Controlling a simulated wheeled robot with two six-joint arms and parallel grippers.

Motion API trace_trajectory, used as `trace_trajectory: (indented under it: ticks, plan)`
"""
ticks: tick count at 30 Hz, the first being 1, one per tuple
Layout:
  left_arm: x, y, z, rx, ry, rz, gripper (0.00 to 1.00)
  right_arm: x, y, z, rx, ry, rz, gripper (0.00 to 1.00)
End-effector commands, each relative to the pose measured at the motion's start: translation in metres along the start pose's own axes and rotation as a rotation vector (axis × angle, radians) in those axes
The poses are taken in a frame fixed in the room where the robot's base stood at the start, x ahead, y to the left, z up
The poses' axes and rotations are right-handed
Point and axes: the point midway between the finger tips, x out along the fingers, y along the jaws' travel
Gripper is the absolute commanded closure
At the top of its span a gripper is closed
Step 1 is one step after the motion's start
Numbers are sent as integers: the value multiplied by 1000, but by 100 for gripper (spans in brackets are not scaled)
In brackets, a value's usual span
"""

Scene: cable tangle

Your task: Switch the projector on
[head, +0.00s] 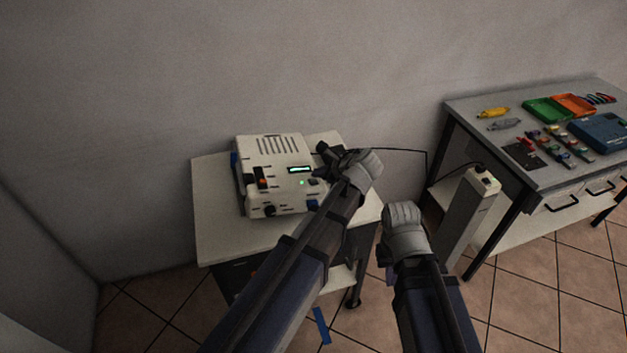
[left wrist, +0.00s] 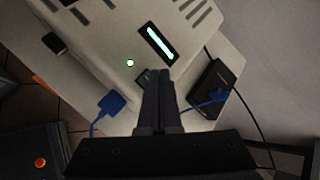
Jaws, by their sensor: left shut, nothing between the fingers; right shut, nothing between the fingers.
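The projector (head: 270,158) is a cream box on a small white-topped cart (head: 213,215). Its display (head: 299,170) glows and a small green light (head: 302,183) is lit beside it. The left wrist view also shows the lit display (left wrist: 158,43) and green light (left wrist: 130,63). My left gripper (head: 325,153) is shut and empty at the projector's right side. In the left wrist view its fingertips (left wrist: 158,72) lie over a small dark button (left wrist: 143,77); I cannot tell whether they touch it. My right gripper (head: 402,212) is shut, right of the cart and away from the projector.
A black box (left wrist: 215,88) with a blue plug (left wrist: 217,96) sits beside the projector. Another blue plug (left wrist: 112,103) is at the projector's front edge. A thin black cable runs right to a grey post (head: 467,215). A workbench (head: 470,112) with tools and trays stands at right.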

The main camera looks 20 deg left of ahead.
Motion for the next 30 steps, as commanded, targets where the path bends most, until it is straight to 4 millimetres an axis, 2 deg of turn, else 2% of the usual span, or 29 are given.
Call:
trace_trajectory:
  ticks: [5,18,30]
  plan:
    - [-6,-4,5,0,0,0,100,-9,1,0,0,0,0,100]
    - [-35,-25,26,0,0,0,100,-49,5,3,0,0,0,100]
    - [-35,-25,25,0,0,0,100,-49,5,3,0,0,0,100]
